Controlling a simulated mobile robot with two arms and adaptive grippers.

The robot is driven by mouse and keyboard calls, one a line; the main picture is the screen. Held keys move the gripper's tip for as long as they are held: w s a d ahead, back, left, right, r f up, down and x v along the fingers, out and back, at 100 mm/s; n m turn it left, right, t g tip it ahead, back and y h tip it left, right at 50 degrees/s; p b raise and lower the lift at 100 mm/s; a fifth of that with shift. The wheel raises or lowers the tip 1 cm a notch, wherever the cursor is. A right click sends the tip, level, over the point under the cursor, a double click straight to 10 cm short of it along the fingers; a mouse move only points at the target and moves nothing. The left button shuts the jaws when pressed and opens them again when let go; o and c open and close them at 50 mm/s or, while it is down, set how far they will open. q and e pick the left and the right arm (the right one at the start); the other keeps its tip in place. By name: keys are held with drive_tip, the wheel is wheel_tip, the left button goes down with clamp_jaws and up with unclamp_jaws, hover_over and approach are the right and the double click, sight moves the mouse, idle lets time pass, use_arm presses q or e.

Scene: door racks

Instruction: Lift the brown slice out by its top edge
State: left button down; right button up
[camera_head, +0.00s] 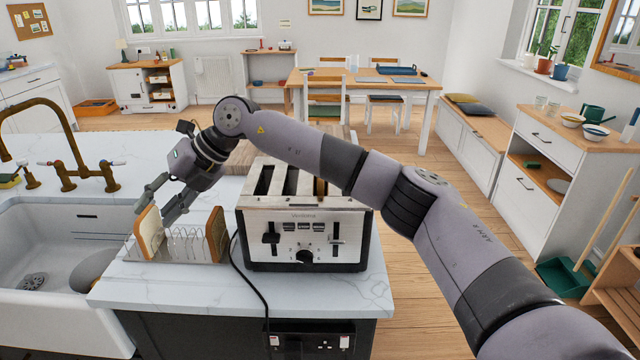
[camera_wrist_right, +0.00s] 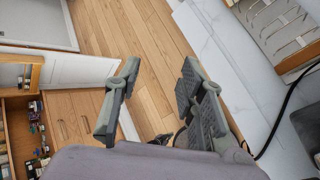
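A brown slice (camera_head: 321,188) shows its top edge in a right-hand slot of the silver toaster (camera_head: 305,228) in the head view; its lower part is hidden inside. Below left of the toaster, a wire toast rack (camera_head: 185,247) holds a pale-faced slice with a brown crust (camera_head: 150,230) at its left end and a brown-edged slice (camera_head: 216,234) at its right end. My left gripper is out of view.
The white marble counter (camera_head: 345,300) carries the toaster and rack. A sink (camera_head: 60,240) with a brass tap (camera_head: 50,120) lies to the left. A black cord (camera_head: 245,275) runs from the toaster over the counter's front edge. A wooden board (camera_head: 235,160) lies behind the toaster.

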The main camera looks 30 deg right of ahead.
drive_tip(key=w+d+r+m+h, duration=0.1)
drive_tip(key=d+r+h, duration=0.2)
drive_tip(key=d, duration=0.5)
drive_tip(key=w+d+r+m+h, duration=0.1)
drive_tip(key=d+r+h, duration=0.25)
drive_tip(key=d, duration=0.45)
wheel_tip(320, 180, up, 9)
drive_tip(key=m+h, duration=0.5)
hover_over(321, 183)
drive_tip(key=shift+y, duration=0.35)
drive_tip(key=x, duration=0.4)
drive_tip(key=p+x, duration=0.1)
drive_tip(key=x, duration=0.2)
drive_tip(key=p+x, duration=0.1)
drive_tip(key=x, duration=0.3)
drive_tip(key=shift+w+d+f, duration=0.15)
drive_tip(key=shift+w+f, duration=0.05)
drive_tip(key=shift+w, duration=0.25)
drive_tip(key=x, duration=0.1)
drive_tip(key=p+x, duration=0.1)
drive_tip(key=x, duration=0.1)
drive_tip(key=p+x, duration=0.1)
drive_tip(key=shift+s+d+f, duration=0.1)
drive_tip(key=shift+s+f, duration=0.2)
drive_tip(key=shift+f, duration=0.1)
drive_tip(key=shift+w+f, duration=0.1)
drive_tip(key=shift+f, duration=0.25)
drive_tip(key=shift+c, duration=0.3)
clamp_jaws()
